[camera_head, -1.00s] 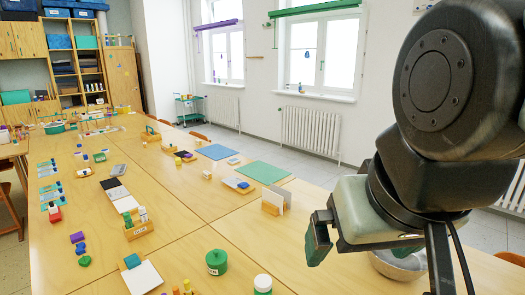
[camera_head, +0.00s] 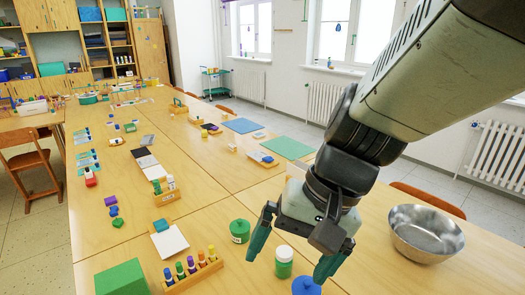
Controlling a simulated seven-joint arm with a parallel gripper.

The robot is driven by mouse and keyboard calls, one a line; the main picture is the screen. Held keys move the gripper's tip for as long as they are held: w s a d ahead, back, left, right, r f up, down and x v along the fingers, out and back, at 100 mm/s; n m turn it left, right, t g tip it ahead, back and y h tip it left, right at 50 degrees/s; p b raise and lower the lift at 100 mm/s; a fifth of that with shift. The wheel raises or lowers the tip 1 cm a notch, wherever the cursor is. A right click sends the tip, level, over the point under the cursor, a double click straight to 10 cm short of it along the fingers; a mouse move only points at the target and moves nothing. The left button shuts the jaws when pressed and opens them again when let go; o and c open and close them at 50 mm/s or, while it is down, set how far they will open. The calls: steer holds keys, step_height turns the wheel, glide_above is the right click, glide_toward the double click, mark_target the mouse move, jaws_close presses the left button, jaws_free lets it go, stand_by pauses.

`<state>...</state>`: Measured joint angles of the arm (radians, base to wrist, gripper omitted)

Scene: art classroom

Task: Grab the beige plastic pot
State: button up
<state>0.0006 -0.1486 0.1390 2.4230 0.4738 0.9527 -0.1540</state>
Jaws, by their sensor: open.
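My gripper (camera_head: 292,258) hangs over the near part of the table, pointing down, with its two green-padded fingers spread wide apart. No beige plastic pot can be made out in the head view. A green jar with a white lid (camera_head: 284,268) shows between the fingertips in the picture; I cannot tell how far below them it is. A green lidded pot with a label (camera_head: 240,231) stands just left of the left finger. A blue round item (camera_head: 306,286) is cut off by the bottom edge, near the right finger.
A metal bowl (camera_head: 425,240) stands right of my gripper. A wooden rack of colored bottles (camera_head: 194,272), a green block (camera_head: 121,279) and a white sheet (camera_head: 169,242) lie to the left. Blue and green mats (camera_head: 287,147) lie farther back. Bare wood (camera_head: 360,275) shows between gripper and bowl.

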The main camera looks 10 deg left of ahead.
steer(key=a+f+m+g+y, duration=0.6)
steer(key=a+f+y, duration=0.2)
steer(key=a+f, duration=0.65)
steer(key=a+f+m+t+y, duration=0.2)
steer(key=a+f+m, duration=0.1)
steer(key=f, duration=0.3)
steer(key=a+f+m+t+y, duration=0.2)
steer(key=f+m, duration=0.2)
steer(key=f, duration=0.2)
steer(key=a+f+m+t+y, duration=0.1)
steer(key=a+f+m, duration=0.2)
steer(key=f, duration=0.3)
steer(key=shift+s+a+f+m+t+y, duration=0.15)
steer(key=shift+s+a+m+t+y, duration=0.2)
steer(key=shift+m, duration=0.35)
steer(key=shift+a, duration=0.65)
steer(key=shift+s+a, duration=0.1)
steer(key=shift+a, duration=2.95)
steer(key=shift+r, duration=0.2)
steer(key=c, duration=1.2)
